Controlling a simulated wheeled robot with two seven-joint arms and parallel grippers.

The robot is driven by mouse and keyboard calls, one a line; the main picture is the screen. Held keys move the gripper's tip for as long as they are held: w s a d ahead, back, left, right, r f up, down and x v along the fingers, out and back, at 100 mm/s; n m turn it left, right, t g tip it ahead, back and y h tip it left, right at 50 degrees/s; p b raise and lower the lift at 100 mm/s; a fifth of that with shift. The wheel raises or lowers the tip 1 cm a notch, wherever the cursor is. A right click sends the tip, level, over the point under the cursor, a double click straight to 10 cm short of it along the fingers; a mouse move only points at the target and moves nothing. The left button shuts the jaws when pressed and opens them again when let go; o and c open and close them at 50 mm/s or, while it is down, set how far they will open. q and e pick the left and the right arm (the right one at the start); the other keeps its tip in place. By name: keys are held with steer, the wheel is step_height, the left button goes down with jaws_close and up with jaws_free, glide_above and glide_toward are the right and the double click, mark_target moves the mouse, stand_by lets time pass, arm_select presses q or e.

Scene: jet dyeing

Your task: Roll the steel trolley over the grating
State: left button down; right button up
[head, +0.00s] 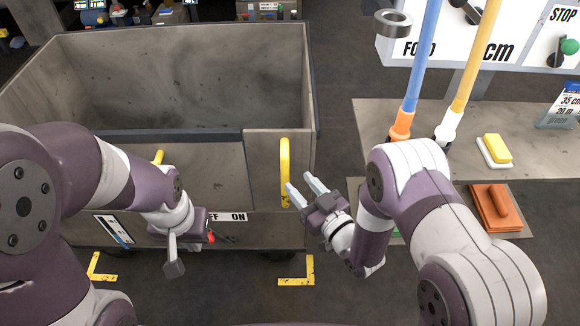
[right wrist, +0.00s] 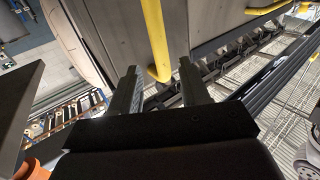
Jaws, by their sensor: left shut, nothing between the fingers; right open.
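The steel trolley (head: 205,180) is a large grey open box at the left of the head view. Its near side has two upright yellow handles, the right one (head: 285,172) in plain view and the left one (head: 158,156) mostly hidden by my left arm. My right gripper (head: 300,188) is open beside the right handle. In the right wrist view the handle (right wrist: 155,40) shows just beyond and between the open fingertips (right wrist: 157,75); it is not gripped. My left gripper (head: 174,266) is shut and empty, pointing down in front of the trolley's near side.
Yellow corner marks (head: 298,281) lie on the dark floor by the trolley. At right, a steel table (head: 385,125) holds a yellow sponge (head: 497,149); an orange block (head: 493,206) lies lower. Blue and yellow poles (head: 425,55) stand nearby. Slatted metal (right wrist: 228,122) shows in the wrist view.

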mark_target(287, 171)
steer(key=x, duration=0.7)
steer(key=shift+w+a, duration=0.1)
steer(key=shift+a, duration=0.05)
jaws_close()
steer(key=shift+b, duration=0.3)
steer(key=shift+a, duration=0.1)
